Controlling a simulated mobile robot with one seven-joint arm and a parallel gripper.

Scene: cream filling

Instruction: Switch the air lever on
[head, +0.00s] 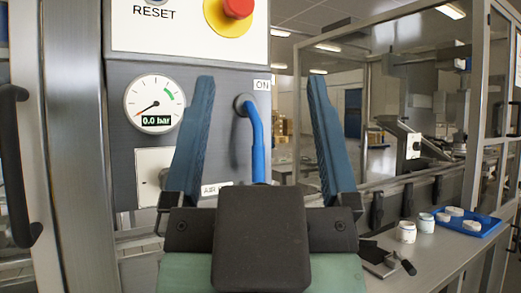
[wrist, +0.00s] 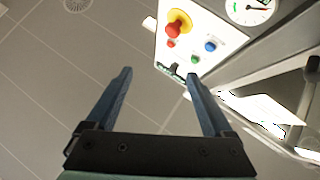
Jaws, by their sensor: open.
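The air lever (head: 257,140) is a bent blue handle on a round grey pivot on the machine's grey front panel. It hangs downward from the pivot, and its lower end is hidden behind my gripper. An "ON" label (head: 262,85) sits above and right of the pivot. A partly covered "AIR" label (head: 214,190) is lower down. My gripper (head: 261,82) is open, with one blue-grey finger on each side of the lever in the head view. Contact cannot be told. In the wrist view, my gripper (wrist: 160,82) is empty and I cannot make out the lever.
A pressure gauge (head: 154,104) reads 0.0 bar. A red emergency button (head: 238,8) on yellow is above, and it also shows in the wrist view (wrist: 175,27). A metal frame post (head: 75,150) stands left. Right, a blue tray (head: 485,222) and white jars (head: 406,232) stand on a counter.

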